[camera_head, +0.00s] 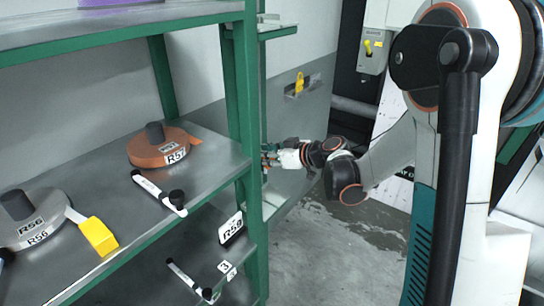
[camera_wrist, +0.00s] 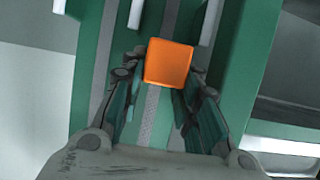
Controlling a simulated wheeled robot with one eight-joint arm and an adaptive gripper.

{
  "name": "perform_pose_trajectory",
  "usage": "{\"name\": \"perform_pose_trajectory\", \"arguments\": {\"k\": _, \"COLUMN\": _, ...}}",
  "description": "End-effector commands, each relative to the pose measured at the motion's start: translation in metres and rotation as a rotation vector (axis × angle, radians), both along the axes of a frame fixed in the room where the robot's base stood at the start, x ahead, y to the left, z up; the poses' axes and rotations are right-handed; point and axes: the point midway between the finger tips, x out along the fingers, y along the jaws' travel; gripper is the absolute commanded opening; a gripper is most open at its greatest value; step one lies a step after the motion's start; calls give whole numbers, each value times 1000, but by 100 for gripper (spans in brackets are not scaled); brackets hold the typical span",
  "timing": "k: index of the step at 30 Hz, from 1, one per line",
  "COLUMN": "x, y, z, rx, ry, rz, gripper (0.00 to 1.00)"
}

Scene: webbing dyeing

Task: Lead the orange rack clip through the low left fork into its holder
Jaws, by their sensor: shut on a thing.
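An orange clip (camera_wrist: 169,63) shows as an orange block between my gripper's fingers in the wrist view. My gripper (camera_wrist: 160,85) is shut on it. In the head view my gripper (camera_head: 268,158) is at the green rack post, and the clip is too small or hidden to make out there. In the wrist view a green post with a grey strip (camera_wrist: 147,118) lies behind the clip. I cannot make out the low left fork or the holder for sure.
A green-edged shelf (camera_head: 222,150) stands left of my gripper. It holds an orange roll (camera_head: 150,152) marked R57, a grey roll (camera_head: 30,222) marked R56 and a yellow tab (camera_head: 98,236). A wall plate with a yellow piece (camera_head: 299,82) is behind. Floor (camera_head: 330,260) is open below.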

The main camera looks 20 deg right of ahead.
Motion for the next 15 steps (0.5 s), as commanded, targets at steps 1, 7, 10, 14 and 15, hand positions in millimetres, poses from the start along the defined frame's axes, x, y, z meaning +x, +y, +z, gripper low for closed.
{"name": "perform_pose_trajectory", "arguments": {"k": 1, "x": 4, "y": 3, "z": 1, "rx": 0, "ry": 0, "rz": 1, "gripper": 5}}
{"name": "perform_pose_trajectory", "arguments": {"k": 7, "x": 4, "y": 3, "z": -18, "rx": 0, "ry": 0, "rz": -1, "gripper": 5}}
{"name": "perform_pose_trajectory", "arguments": {"k": 10, "x": 4, "y": 3, "z": -26, "rx": 0, "ry": 0, "rz": -1, "gripper": 5}}
{"name": "perform_pose_trajectory", "arguments": {"k": 14, "x": 4, "y": 3, "z": -37, "rx": 0, "ry": 0, "rz": -1, "gripper": 5}}
{"name": "perform_pose_trajectory", "arguments": {"k": 15, "x": 4, "y": 3, "z": -40, "rx": 0, "ry": 0, "rz": -1, "gripper": 5}}
